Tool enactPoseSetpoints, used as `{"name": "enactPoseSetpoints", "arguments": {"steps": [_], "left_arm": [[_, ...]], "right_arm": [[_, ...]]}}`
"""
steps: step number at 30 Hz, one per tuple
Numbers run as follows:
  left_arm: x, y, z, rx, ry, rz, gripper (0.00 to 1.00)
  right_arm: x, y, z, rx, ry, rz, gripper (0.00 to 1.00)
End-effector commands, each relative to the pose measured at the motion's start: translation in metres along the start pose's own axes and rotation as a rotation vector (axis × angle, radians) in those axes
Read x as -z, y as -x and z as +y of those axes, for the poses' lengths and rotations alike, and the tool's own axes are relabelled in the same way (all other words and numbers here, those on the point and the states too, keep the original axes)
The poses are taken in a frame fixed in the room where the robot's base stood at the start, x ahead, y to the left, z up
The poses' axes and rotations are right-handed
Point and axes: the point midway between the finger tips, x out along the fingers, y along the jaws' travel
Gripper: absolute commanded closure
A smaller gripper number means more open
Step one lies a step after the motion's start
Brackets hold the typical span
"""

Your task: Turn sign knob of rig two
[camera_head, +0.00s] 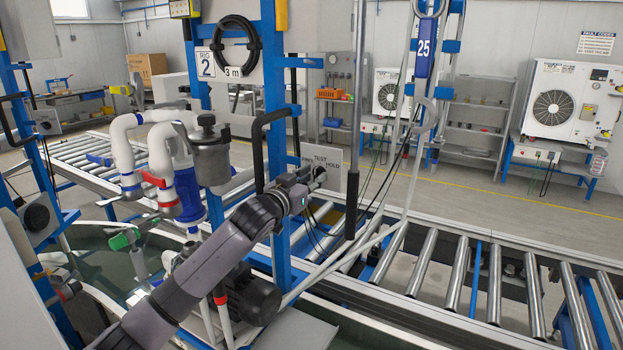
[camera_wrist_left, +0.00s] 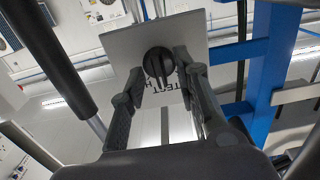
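In the left wrist view the sign plate (camera_wrist_left: 200,35) carries a round black knob (camera_wrist_left: 158,62) with a raised bar grip. My left gripper (camera_head: 312,178) is at the sign in the head view and hides part of it. In the wrist view its fingers (camera_wrist_left: 159,78) are apart, one on each side of the knob, with small gaps; I cannot tell whether they touch it. My right gripper is not in view.
A black handle (camera_head: 259,150) and blue post (camera_head: 274,100) stand just left of the sign. A grey pole with a black grip (camera_head: 352,205) hangs just right of it. A roller conveyor (camera_head: 455,280) runs behind to the right. A water tank (camera_head: 95,260) lies below left.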

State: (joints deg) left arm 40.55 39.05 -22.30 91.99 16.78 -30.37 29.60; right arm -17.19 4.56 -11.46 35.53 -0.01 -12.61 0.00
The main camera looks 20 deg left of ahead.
Motion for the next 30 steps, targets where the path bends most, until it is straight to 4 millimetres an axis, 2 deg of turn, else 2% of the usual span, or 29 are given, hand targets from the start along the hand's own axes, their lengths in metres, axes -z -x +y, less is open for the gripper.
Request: {"name": "enactPoseSetpoints", "arguments": {"steps": [5,8,11,21,25,30], "left_arm": [[-0.001,0.002,0.000,0.000,0.000,-0.001,0.71],[-0.001,0.009,0.000,0.000,-0.001,-0.001,0.71],[-0.002,0.024,0.000,-0.001,-0.001,-0.001,0.71],[-0.001,0.094,0.000,-0.001,-0.003,-0.002,0.71],[-0.002,0.110,0.000,0.000,0.000,-0.002,0.71],[-0.001,0.119,0.000,0.000,0.000,-0.001,0.71]], "right_arm": [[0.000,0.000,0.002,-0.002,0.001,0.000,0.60],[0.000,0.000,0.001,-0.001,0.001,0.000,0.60],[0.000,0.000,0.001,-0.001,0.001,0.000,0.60],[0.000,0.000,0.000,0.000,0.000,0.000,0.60],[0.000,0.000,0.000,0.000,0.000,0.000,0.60],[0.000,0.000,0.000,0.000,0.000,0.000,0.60]]}}
